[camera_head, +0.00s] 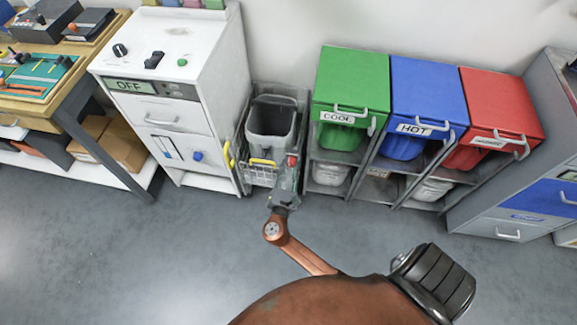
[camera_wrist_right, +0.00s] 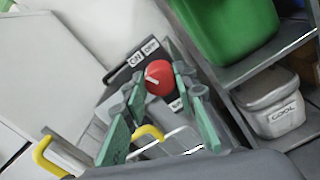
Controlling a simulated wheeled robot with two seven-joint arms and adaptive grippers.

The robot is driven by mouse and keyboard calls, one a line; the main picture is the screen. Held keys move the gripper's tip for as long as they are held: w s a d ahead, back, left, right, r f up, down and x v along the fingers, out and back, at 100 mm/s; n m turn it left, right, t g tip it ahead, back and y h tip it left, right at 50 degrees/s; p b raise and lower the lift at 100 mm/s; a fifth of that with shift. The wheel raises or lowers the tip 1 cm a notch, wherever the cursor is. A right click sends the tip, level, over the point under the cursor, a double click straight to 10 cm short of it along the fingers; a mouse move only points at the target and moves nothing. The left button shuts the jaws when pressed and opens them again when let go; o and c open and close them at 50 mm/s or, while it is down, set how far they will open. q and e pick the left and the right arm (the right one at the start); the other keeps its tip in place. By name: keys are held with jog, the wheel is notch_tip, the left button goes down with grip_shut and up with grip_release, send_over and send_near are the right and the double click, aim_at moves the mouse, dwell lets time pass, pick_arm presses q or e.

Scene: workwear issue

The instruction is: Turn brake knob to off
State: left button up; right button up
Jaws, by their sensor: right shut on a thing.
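The brake knob is a red round knob (camera_wrist_right: 158,80) with a white pointer line, on a dark panel of the grey cart (camera_head: 301,96). In the right wrist view, the ON label (camera_wrist_right: 135,60) and the OFF label (camera_wrist_right: 150,46) sit above it. The pointer line slants toward the upper left, nearer the ON side. The knob also shows small in the head view (camera_head: 292,159). My right gripper (camera_head: 287,179) reaches the cart's front; its green fingers (camera_wrist_right: 159,83) are on either side of the knob, shut on it. My left gripper is not in view.
A white cabinet (camera_head: 215,70) with an OFF display stands left of the cart. Green (camera_head: 350,75), blue (camera_head: 428,82) and red bins (camera_head: 500,95) stand to the right. A yellow handle (camera_wrist_right: 45,157) is near my fingers. The floor in front is clear.

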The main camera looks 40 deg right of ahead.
jog(key=m, duration=0.2)
jog(key=m+b, duration=0.2)
jog(key=m, duration=0.1)
jog(key=shift+f+m, duration=0.25)
jog(key=shift+m, duration=0.05)
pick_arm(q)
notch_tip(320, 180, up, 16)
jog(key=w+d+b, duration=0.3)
pick_arm(e)
jog(key=m, duration=0.5)
jog(key=shift+m+b, duration=0.55)
jog(key=shift+m, duration=0.45)
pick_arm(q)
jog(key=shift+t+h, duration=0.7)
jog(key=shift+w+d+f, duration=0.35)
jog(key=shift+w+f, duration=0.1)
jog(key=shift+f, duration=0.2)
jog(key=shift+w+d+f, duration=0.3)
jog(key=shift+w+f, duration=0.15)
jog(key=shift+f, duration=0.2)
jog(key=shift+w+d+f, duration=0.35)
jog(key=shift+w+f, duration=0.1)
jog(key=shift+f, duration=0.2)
pick_arm(e)
jog(key=shift+r+m, duration=0.15)
jog(key=shift+m, duration=0.35)
jog(key=o, duration=1.2)
jog(key=shift+c, duration=0.2)
